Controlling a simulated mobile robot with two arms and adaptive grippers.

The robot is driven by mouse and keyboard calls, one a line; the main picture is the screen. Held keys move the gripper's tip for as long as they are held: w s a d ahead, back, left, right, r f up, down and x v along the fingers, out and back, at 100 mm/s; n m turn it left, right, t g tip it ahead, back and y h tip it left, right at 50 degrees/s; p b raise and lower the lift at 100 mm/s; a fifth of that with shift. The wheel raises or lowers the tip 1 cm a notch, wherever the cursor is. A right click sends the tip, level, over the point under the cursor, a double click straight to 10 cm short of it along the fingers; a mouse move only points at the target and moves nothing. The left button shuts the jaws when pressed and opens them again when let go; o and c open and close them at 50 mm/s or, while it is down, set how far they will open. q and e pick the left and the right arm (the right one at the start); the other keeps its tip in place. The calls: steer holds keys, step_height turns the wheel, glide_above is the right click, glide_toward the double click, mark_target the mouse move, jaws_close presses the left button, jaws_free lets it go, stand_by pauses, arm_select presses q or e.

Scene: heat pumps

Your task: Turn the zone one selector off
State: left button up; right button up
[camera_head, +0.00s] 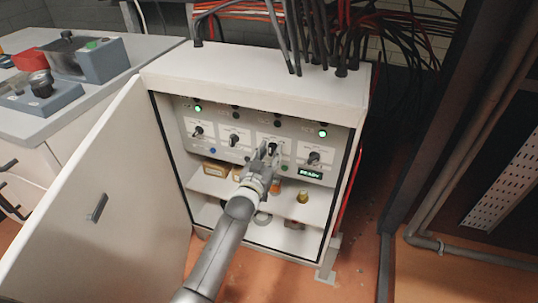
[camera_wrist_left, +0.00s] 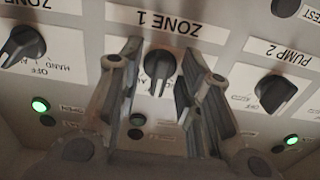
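The zone one selector (camera_wrist_left: 158,65) is a black rotary knob under an upside-down "ZONE 1" label (camera_wrist_left: 155,22) in the left wrist view. Its narrow end points down in that picture; its position markings are mostly hidden. My left gripper (camera_wrist_left: 158,92) is open, with one finger on each side of the knob and visible gaps between. In the head view my left gripper (camera_head: 268,158) reaches into the open cabinet at the third selector from the left and partly covers it. My right gripper is not in view.
The pump 2 selector (camera_wrist_left: 276,92) is close on one side and another selector (camera_wrist_left: 22,45) on the other. The cabinet (camera_head: 255,80) has its door (camera_head: 110,200) swung open to the left. A lit "READY" display (camera_head: 311,174) and shelf (camera_head: 225,188) lie below the panel.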

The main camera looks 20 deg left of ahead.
arm_select(q)
steer(key=s, duration=1.2)
steer(key=shift+a, duration=0.2)
